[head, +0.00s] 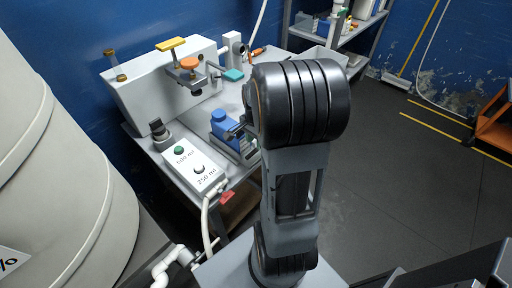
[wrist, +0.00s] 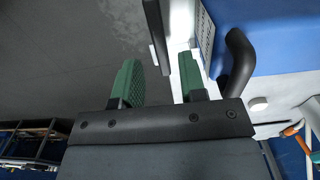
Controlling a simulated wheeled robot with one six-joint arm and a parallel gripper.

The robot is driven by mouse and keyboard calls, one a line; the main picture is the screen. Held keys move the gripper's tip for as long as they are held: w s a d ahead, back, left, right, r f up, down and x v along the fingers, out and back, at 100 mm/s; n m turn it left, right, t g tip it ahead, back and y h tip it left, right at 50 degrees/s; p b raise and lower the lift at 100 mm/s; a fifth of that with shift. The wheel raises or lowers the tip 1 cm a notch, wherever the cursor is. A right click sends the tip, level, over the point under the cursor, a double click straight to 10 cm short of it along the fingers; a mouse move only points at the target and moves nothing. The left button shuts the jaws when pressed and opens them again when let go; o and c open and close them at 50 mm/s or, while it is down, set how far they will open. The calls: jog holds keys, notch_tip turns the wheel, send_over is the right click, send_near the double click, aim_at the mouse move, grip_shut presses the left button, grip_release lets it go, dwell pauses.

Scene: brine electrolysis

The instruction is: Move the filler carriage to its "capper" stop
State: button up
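A blue block on a grey base, which looks like the filler carriage (head: 219,121), is on the bench in the head view, partly hidden behind my arm. In the wrist view a large blue surface (wrist: 275,35) fills the upper right, with a black curved handle (wrist: 237,62) beside it. My gripper (wrist: 162,78) has two green fingers standing apart with nothing clearly held between them. A dark bar (wrist: 156,32) and a pale strip lie beyond the fingertips. The black handle is to the right of the right finger. I cannot read any "capper" label.
A control box (head: 196,167) with a green button and "500 ml" and "250 ml" marks is at the bench's front. A white machine (head: 150,95) with yellow, orange and teal handles (head: 233,75) stands behind. A large pale tank (head: 60,170) is at left. The floor at right is open.

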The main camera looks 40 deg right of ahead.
jog(key=shift+f, duration=1.8)
jog(key=shift+c, duration=0.4)
grip_shut()
